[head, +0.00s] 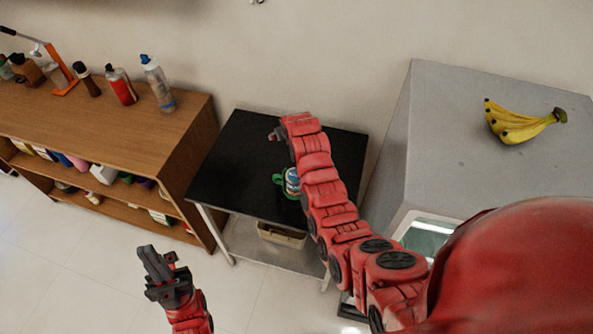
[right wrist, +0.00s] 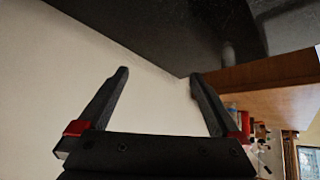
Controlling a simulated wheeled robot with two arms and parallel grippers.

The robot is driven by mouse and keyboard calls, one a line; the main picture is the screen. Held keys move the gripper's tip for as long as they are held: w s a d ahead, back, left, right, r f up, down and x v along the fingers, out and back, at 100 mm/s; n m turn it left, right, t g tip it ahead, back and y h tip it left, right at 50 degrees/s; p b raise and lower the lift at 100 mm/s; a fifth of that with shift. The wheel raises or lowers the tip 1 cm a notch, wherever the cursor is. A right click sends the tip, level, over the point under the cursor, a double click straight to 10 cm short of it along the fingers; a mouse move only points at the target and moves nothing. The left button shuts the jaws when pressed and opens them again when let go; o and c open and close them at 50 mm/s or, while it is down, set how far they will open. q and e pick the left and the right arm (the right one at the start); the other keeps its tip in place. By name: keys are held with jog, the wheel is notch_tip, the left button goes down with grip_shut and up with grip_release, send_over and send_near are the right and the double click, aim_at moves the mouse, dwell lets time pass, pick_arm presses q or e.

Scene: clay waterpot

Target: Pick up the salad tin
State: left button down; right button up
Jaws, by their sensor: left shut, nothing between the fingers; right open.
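A small can-like thing with a blue and white label (head: 292,181), which looks like the salad tin, is on the black tabletop (head: 235,165) in the head view. Something green (head: 279,180) shows beside and below it; I cannot tell if it is a separate thing. My right arm passes close by on its right and may hide part of it. My right gripper (head: 274,135) is beyond it, near the back of the table. In the right wrist view the right gripper (right wrist: 160,75) is open and empty. My left gripper (head: 160,270) is shut and empty, low over the floor.
A wooden shelf (head: 170,140) with several bottles stands left of the table. A grey cabinet (head: 450,150) with bananas (head: 520,122) on top stands to the right. A bin (head: 282,236) sits on the table's lower shelf. The tabletop's left part is bare.

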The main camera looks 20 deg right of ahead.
jog(key=s+r+g+p, duration=0.3)
jog(key=s+r+g, duration=0.45)
jog(key=s, duration=0.25)
jog(key=b, duration=1)
send_over(295, 175)
jog(key=shift+n, duration=0.4)
notch_tip(295, 175, down, 11)
jog(key=shift+f, duration=0.45)
jog(key=shift+f+p, duration=0.25)
jog(key=shift+p, duration=0.15)
notch_tip(295, 175, down, 3)
jog(key=shift+f+p, duration=0.1)
jog(key=shift+p, duration=0.55)
jog(key=shift+f, duration=0.85)
jog(key=c, duration=1.4)
